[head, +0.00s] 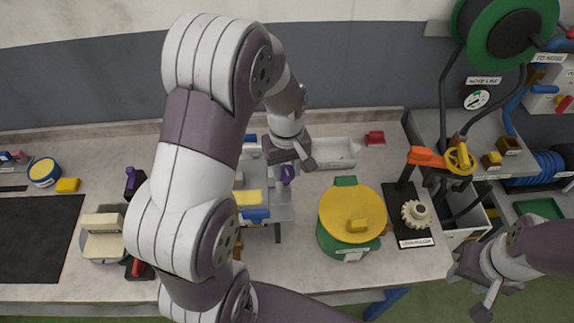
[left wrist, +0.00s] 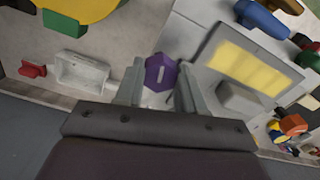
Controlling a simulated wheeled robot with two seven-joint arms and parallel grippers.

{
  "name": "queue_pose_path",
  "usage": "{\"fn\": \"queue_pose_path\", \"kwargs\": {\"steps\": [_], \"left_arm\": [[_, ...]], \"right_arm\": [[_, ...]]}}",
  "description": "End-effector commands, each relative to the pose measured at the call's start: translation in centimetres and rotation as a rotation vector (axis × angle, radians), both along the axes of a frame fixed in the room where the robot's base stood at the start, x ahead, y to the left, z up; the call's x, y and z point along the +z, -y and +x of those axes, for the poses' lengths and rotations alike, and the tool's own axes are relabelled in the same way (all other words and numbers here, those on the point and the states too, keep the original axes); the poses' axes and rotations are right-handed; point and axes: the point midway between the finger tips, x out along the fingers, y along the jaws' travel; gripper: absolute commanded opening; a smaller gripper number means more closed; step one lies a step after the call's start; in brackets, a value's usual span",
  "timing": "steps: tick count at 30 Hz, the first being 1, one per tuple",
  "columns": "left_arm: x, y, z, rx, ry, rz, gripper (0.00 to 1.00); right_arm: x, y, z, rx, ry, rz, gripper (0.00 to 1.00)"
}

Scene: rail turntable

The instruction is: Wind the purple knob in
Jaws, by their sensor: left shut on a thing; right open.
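The purple knob (head: 287,174) sits at the right side of a grey fixture (head: 280,213) on the workbench. In the left wrist view the knob (left wrist: 160,72) is six-sided with a pale line on its face, between my finger pads. My left gripper (head: 288,163) is shut on the knob; it also shows in the left wrist view (left wrist: 158,85). My left arm hides part of the fixture in the head view. My right gripper (head: 480,297) is open and empty, low at the right, away from the knob.
A green pot with a yellow lid (head: 352,212) stands right of the fixture. A pale tray (head: 334,153) and a red block (head: 374,138) lie behind. A gear stand (head: 416,214) and an orange-handled valve (head: 428,157) are further right. A dark mat (head: 35,240) lies at left.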

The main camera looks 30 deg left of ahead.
Motion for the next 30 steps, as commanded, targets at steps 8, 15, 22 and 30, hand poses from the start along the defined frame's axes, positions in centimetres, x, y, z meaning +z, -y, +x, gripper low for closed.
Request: {"fn": "queue_pose_path", "kwargs": {"steps": [8,15,22,30], "left_arm": [[0.4,-0.1,0.3,-0.260,0.010,0.003,0.08],[0.4,-0.1,0.4,-0.489,0.011,0.004,0.08],[0.4,-0.1,0.4,-0.707,0.012,0.006,0.08],[0.4,-0.1,0.4,-0.955,0.011,0.007,0.08]], "right_arm": [[0.6,0.0,0.0,0.000,0.000,0.000,0.43],[1.0,0.0,0.0,0.000,0.000,0.000,0.43],[1.3,0.0,0.0,0.000,0.000,0.000,0.43],[1.7,0.0,0.0,0.000,0.000,0.000,0.43]]}}
